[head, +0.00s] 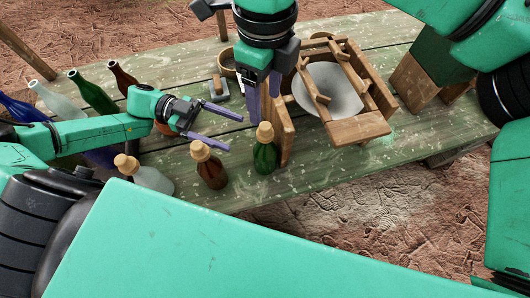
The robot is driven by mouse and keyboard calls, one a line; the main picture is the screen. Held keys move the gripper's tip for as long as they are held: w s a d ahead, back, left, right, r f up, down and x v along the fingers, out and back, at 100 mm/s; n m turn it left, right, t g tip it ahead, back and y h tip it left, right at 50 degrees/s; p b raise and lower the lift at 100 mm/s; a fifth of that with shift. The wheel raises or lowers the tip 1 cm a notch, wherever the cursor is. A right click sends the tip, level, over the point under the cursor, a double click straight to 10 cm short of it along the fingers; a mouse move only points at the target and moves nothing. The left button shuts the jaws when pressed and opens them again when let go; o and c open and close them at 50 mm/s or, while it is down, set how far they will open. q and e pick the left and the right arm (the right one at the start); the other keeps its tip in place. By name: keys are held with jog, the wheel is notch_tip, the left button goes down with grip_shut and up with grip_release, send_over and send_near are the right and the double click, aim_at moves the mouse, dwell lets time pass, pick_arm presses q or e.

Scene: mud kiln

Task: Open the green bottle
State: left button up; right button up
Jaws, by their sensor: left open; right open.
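A green bottle (266,158) with a tan stopper (265,133) in its neck stands upright near the front edge of the green wooden table (330,170). My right gripper (264,108) comes down from the top with its purple fingers open. In the picture its tips are just above and behind the stopper; I cannot tell the exact gap. My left gripper (232,133) reaches in from the left, open, its fingers pointing towards the green bottle from its left. Nothing shows between the fingers of either gripper.
A brown stoppered bottle (210,170) stands left of the green one, a pale one (148,178) farther left. Several unstoppered bottles, one dark green (93,95), stand at the back left. A wooden frame (362,128) with a grey bowl (332,92) stands at the right.

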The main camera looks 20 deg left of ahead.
aim_at(256, 150)
pick_arm(q)
notch_tip(256, 150, down, 4)
jog(key=shift+s+d+f, duration=0.1)
jog(key=shift+f, duration=0.1)
pick_arm(e)
jog(key=shift+s, duration=0.15)
pick_arm(q)
jog(key=d, duration=0.5)
jog(key=d+f, duration=0.1)
jog(key=d, duration=0.1)
jog(key=shift+s+d, duration=0.1)
jog(key=shift+d, duration=0.15)
pick_arm(e)
jog(key=shift+d, duration=0.1)
pick_arm(q)
jog(key=shift+a, duration=0.1)
jog(key=shift+c, duration=0.3)
grip_shut()
pick_arm(e)
jog(key=shift+n, duration=0.8)
notch_tip(256, 150, up, 5)
jog(key=shift+f, duration=0.1)
notch_tip(256, 150, down, 12)
jog(key=shift+r, duration=0.1)
